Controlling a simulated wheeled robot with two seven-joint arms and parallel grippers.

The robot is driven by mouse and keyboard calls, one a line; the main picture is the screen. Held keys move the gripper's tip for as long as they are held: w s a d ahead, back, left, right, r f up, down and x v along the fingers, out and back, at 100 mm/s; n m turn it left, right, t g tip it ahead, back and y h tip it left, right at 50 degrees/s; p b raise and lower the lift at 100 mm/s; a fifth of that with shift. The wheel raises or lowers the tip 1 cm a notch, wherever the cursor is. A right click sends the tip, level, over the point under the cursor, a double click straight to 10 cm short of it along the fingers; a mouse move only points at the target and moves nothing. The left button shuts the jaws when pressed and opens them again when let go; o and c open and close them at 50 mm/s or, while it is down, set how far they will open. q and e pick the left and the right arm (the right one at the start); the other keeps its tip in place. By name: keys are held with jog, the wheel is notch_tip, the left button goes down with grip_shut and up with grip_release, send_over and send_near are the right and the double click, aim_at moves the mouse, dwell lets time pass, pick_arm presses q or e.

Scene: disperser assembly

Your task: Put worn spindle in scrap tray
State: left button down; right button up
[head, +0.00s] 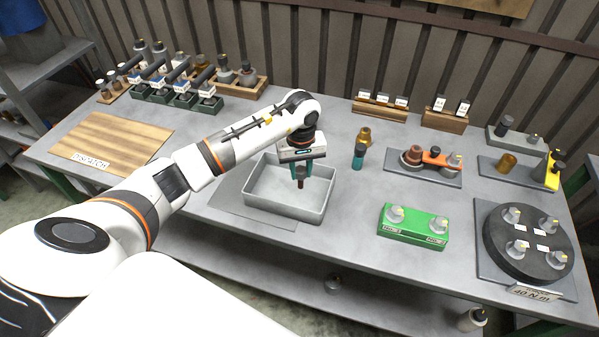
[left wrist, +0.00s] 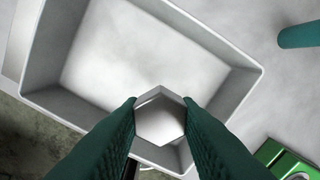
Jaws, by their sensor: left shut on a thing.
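My left gripper (head: 301,175) is above the grey, open-topped tray (head: 264,207), with its fingers pointing down. It is shut on a small part, taken to be the worn spindle (head: 300,185), which looks dark brown in the head view. In the left wrist view, the spindle's pale hexagonal end (left wrist: 160,118) shows between the two green fingers. The spindle is over the tray, near one wall in that view; I cannot tell whether it touches the tray. The tray's visible floor is bare. My right gripper is not in view.
A green block with two grey knobs (head: 412,228) stands right of the tray. A teal-and-dark cylinder (head: 358,158) and a brass part (head: 364,136) stand behind it. A black round turntable (head: 526,262) is at far right. A wooden dispatch board (head: 110,140) lies left.

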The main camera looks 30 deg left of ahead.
aim_at(301, 170)
pick_arm(q)
notch_tip(301, 170, down, 2)
jog(key=shift+f+p, duration=0.2)
jog(key=shift+p, duration=0.15)
jog(key=shift+f, duration=0.35)
jog(key=c, duration=1.1)
grip_release()
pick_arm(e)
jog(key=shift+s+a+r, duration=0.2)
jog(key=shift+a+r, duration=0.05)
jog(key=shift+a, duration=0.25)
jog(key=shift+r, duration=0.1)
pick_arm(q)
jog(key=shift+r, duration=0.25)
notch_tip(301, 170, up, 12)
jog(key=b, duration=0.4)
jog(key=shift+f, duration=0.1)
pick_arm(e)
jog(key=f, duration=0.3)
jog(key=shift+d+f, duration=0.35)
